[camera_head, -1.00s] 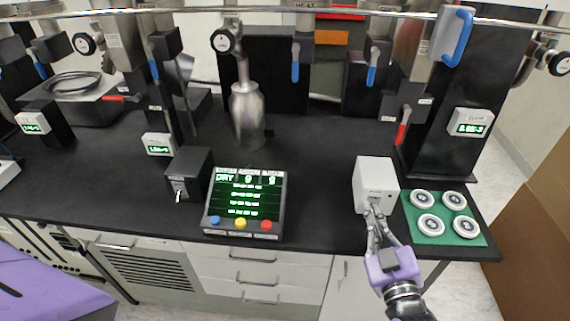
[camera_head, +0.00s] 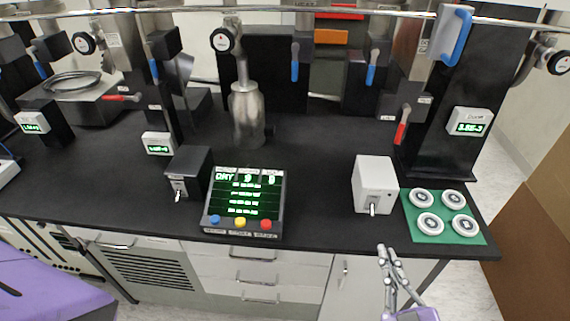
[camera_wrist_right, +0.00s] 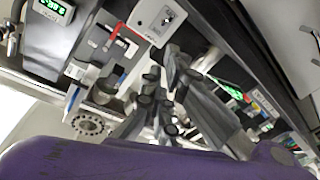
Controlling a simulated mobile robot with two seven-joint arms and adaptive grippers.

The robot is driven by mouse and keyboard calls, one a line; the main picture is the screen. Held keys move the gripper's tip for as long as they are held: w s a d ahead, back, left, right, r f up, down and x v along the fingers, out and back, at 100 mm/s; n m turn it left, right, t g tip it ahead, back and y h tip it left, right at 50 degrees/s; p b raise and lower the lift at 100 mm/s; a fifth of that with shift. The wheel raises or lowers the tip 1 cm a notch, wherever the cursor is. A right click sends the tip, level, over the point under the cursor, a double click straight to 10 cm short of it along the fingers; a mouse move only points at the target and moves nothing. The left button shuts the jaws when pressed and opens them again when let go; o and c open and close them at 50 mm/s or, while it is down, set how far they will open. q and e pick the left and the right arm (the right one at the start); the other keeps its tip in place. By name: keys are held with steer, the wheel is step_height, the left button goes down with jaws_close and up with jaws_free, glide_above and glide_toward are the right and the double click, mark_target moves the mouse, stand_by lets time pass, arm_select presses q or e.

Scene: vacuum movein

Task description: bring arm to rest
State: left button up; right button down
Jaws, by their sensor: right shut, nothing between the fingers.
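My right gripper (camera_head: 384,250) is shut and empty in the head view. It hangs low in front of the bench's front edge, below the white switch box (camera_head: 374,186) and apart from it. The box has a small metal toggle lever on its front. In the right wrist view the gripper fingers (camera_wrist_right: 155,85) show close together, with the white box (camera_wrist_right: 150,20) beyond them. My left gripper is not in view.
The black bench (camera_head: 320,180) carries a display with coloured buttons (camera_head: 242,205), a dark switch box (camera_head: 188,173), a steel vessel (camera_head: 247,115) and a green mat (camera_head: 410,228) with several round flanges. Valves with red and blue handles stand behind. The floor at lower right is clear.

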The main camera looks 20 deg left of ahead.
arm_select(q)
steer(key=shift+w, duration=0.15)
arm_select(e)
steer(key=s+d+f+m+g+h+p, duration=0.1)
steer(key=s+d+f+m+g+h, duration=0.2)
steer(key=f, duration=0.4)
steer(key=s+d+f+m+g+h+p, duration=0.1)
steer(key=s+d+f+m+h+p, duration=0.2)
steer(key=f, duration=0.4)
arm_select(q)
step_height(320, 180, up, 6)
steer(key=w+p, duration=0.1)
steer(key=p, duration=0.1)
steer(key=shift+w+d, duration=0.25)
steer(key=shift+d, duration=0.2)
arm_select(e)
steer(key=s+d+f+m+g+h, duration=0.1)
steer(key=s+d+f, duration=0.3)
steer(key=s, duration=0.5)
steer(key=s+d+f+m+g+h, duration=0.1)
steer(key=s+d+f+m+g, duration=0.1)
steer(key=s, duration=0.7)
step_height(320, 180, down, 3)
steer(key=shift+d+f+m+g, duration=0.1)
steer(key=shift+d+m+g, duration=0.4)
steer(key=shift+d, duration=0.6)
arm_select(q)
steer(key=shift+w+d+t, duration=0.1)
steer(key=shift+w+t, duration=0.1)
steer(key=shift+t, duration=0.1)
